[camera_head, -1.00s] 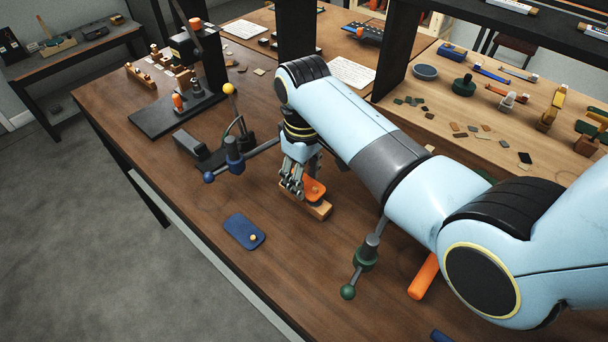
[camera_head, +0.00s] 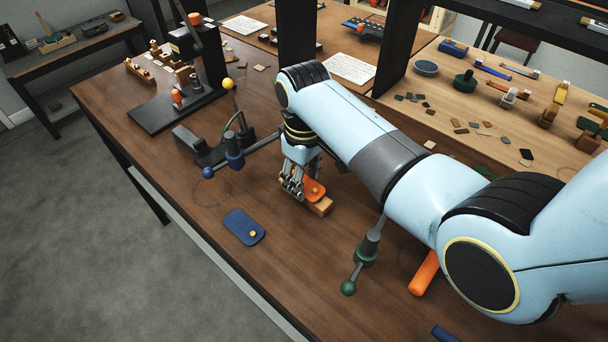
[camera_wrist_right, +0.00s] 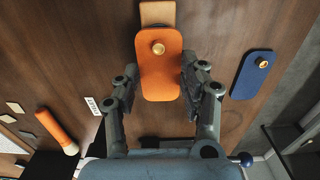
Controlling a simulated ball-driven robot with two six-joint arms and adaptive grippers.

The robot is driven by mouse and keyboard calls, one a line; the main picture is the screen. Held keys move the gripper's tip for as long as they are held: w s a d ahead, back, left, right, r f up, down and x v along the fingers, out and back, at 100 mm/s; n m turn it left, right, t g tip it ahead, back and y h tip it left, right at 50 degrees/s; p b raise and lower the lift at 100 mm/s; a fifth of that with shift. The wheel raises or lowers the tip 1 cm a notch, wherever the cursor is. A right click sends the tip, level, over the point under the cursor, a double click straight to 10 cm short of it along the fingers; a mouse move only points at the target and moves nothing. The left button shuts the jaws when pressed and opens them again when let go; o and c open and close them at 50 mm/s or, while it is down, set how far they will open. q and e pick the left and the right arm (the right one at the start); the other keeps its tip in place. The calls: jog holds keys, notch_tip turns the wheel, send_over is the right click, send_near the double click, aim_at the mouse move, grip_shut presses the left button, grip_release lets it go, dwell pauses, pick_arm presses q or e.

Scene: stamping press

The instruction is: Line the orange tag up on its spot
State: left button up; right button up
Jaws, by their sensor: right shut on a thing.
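The orange tag (camera_head: 315,191), a rounded plate with a brass knob, is in my right gripper (camera_head: 292,187) at a light wooden block (camera_head: 321,207) on the brown table. In the right wrist view the tag (camera_wrist_right: 160,78) lies between the two dark fingers of my right gripper (camera_wrist_right: 161,88). The wooden block (camera_wrist_right: 157,14) shows past the tag's far end. The tag covers the rest of the block, so I cannot tell whether they touch. My left gripper is not in view.
A blue tag (camera_head: 242,227) with a brass knob lies flat nearby. A blue-handled lever (camera_head: 234,155) stands to the left, a green-knobbed one (camera_head: 366,248) to the right beside an orange cylinder (camera_head: 425,273). The table's front left is clear.

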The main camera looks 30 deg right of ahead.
jog(key=shift+f, duration=0.35)
jog(key=o, duration=1)
jog(key=shift+c, duration=0.7)
jog(key=shift+r, duration=0.55)
jog(key=shift+r+p, duration=0.3)
jog(key=shift+r, duration=2.7)
